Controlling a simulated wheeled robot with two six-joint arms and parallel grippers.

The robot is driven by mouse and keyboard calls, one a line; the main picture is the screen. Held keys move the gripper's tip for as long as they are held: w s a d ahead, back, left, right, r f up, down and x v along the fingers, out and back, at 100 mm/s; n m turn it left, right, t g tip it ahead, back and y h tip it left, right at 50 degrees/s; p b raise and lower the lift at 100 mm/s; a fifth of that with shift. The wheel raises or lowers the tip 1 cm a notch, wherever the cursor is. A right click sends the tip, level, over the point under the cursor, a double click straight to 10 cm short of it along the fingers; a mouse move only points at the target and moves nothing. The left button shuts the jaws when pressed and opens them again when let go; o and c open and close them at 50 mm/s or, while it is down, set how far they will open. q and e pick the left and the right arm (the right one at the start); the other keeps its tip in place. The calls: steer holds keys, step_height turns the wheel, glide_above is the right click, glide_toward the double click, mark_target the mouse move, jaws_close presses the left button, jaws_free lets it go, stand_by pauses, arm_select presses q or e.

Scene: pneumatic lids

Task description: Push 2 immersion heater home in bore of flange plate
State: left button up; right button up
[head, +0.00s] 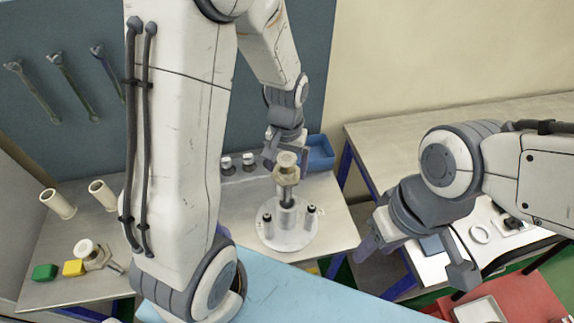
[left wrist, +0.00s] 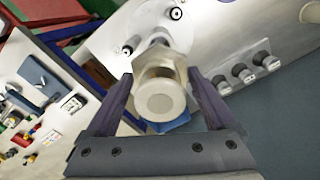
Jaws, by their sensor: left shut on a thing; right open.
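An immersion heater (head: 287,163) with a pale round cap and a brassy hex collar stands upright over the round grey flange plate (head: 265,238). My left gripper (head: 285,153) is shut on its head, and in the left wrist view its fingers flank the heater (left wrist: 160,98). The heater's dark lower part meets the plate's central sleeve (head: 288,216); how deep it sits in the bore I cannot tell. The flange plate (left wrist: 112,38) also shows in the left wrist view. A second heater (head: 88,250) lies on the left of the table. My right gripper (head: 415,262) is open and empty, away to the right.
Two dark-topped posts (head: 267,222) flank the sleeve. Metal fittings (head: 227,166) and a blue bin (head: 320,151) are behind the plate. Cream tubes (head: 58,204), a green block (head: 44,272) and a yellow block (head: 74,267) are at left. A red surface (head: 535,297) is at right.

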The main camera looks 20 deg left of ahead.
mark_target(287, 195)
arm_select(q)
steer(key=shift+f+b, duration=4.85)
steer(key=shift+f, duration=1.55)
steer(key=o, duration=1)
steer(key=shift+o, duration=0.2)
step_height(287, 195, up, 7)
steer(key=p, duration=0.6)
steer(key=shift+r+p, duration=0.1)
steer(key=shift+p, duration=0.2)
